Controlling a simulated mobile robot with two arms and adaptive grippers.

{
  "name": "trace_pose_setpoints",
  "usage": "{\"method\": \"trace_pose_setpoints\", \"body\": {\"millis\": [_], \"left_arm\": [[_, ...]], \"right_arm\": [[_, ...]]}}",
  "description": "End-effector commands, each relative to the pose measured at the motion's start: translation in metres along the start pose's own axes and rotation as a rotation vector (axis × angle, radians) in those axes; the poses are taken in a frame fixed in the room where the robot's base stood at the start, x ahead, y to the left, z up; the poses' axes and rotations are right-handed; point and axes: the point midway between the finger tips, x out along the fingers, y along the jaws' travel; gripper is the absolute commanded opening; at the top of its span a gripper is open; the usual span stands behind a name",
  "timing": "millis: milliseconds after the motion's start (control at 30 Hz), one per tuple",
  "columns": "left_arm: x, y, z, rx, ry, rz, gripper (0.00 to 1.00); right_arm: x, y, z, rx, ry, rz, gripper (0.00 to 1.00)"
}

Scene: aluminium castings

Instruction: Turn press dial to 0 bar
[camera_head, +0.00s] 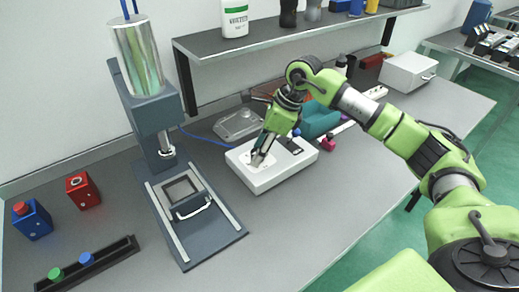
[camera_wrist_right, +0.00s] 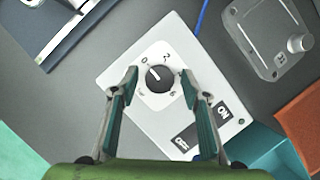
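The white control box (camera_head: 283,174) stands on the grey bench right of the press. The wrist view shows the same box (camera_wrist_right: 185,130) with a round black dial (camera_wrist_right: 159,79) on a white plate with number marks. The 0 is at the plate's upper left and a 2 at its top. The dial's white pointer line points to the upper left, roughly towards the 0. My right gripper (camera_head: 260,157) is over the box, its fingers open on either side of the dial, with gaps visible in the wrist view (camera_wrist_right: 158,73). The head view hides the dial. My left gripper is not in view.
The blue-grey press (camera_head: 155,110) with a metal cylinder stands at the left. A grey metal casting (camera_head: 238,124) lies behind the box, and a teal block (camera_head: 320,118) is right of it. A shelf (camera_head: 290,40) runs above. The bench front is clear.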

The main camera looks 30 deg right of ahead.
Motion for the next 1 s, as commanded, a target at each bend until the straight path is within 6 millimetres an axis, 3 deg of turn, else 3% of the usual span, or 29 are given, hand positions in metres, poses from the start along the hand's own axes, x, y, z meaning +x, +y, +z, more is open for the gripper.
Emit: {"method": "trace_pose_setpoints", "body": {"millis": [233, 367, 800, 1000], "left_arm": [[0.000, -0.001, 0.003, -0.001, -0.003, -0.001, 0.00], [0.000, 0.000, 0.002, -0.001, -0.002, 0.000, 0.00], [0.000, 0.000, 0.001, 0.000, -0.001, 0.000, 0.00], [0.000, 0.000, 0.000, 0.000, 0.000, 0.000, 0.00]], "right_arm": [[-0.001, 0.000, 0.000, 0.001, 0.001, 0.001, 0.42], [-0.012, -0.001, 0.000, 0.001, -0.001, -0.002, 0.42], [-0.099, -0.001, 0.000, 0.000, -0.002, -0.003, 0.42], [-0.117, 0.000, 0.000, 0.001, 0.001, 0.001, 0.42]]}}
